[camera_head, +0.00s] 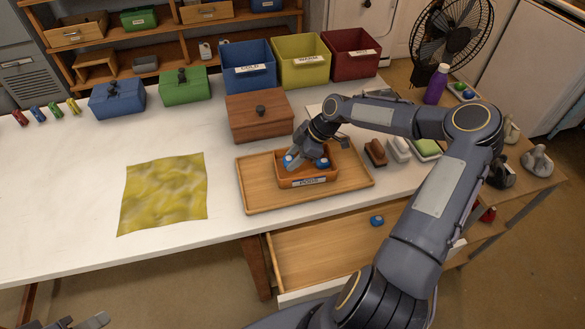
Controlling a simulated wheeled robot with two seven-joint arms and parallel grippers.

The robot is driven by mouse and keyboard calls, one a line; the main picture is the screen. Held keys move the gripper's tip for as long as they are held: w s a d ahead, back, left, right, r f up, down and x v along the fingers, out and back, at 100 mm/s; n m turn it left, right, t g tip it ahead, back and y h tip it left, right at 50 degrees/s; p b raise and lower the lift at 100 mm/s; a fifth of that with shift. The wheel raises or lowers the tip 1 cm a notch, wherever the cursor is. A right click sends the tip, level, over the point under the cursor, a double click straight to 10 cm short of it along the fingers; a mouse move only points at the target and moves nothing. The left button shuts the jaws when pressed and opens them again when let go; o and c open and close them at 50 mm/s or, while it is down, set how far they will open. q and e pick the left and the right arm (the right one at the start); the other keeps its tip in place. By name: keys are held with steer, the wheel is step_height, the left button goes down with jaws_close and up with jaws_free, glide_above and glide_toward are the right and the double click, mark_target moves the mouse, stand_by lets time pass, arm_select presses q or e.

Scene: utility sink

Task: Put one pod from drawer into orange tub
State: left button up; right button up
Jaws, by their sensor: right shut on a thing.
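The orange tub (310,181) sits on a wooden tray (262,200) on the white table. My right gripper (306,163) reaches down into the tub and is shut on a blue pod; its fingers partly hide the tub's inside. Blue-and-white pods show at the left (289,161) and right (322,163) of the fingers; which one is held is hard to tell. Another blue pod (376,221) lies in the open drawer (320,253) below the table edge. My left gripper (88,322) is only partly in view at the bottom left, far from the tub.
A lidded wooden box (259,115) stands just behind the tray. Brushes and a sponge (425,148) lie right of it. A yellow cloth (163,193) lies to the left. Blue, yellow and red bins (302,61) line the back. The table's left front is clear.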

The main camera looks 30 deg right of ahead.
mark_target(286, 172)
steer(key=shift+w+f+b, duration=0.3)
steer(key=shift+w+f, duration=0.1)
steer(key=shift+f, duration=0.1)
step_height(286, 172, down, 3)
steer(key=shift+w+r+b, duration=0.1)
steer(key=shift+r+b, duration=0.05)
steer(key=shift+b, duration=0.45)
steer(key=shift+f, duration=0.25)
steer(key=shift+d, duration=0.1)
steer(key=shift+f, duration=0.15)
steer(key=o, duration=0.9)
steer(key=shift+o, duration=0.2)
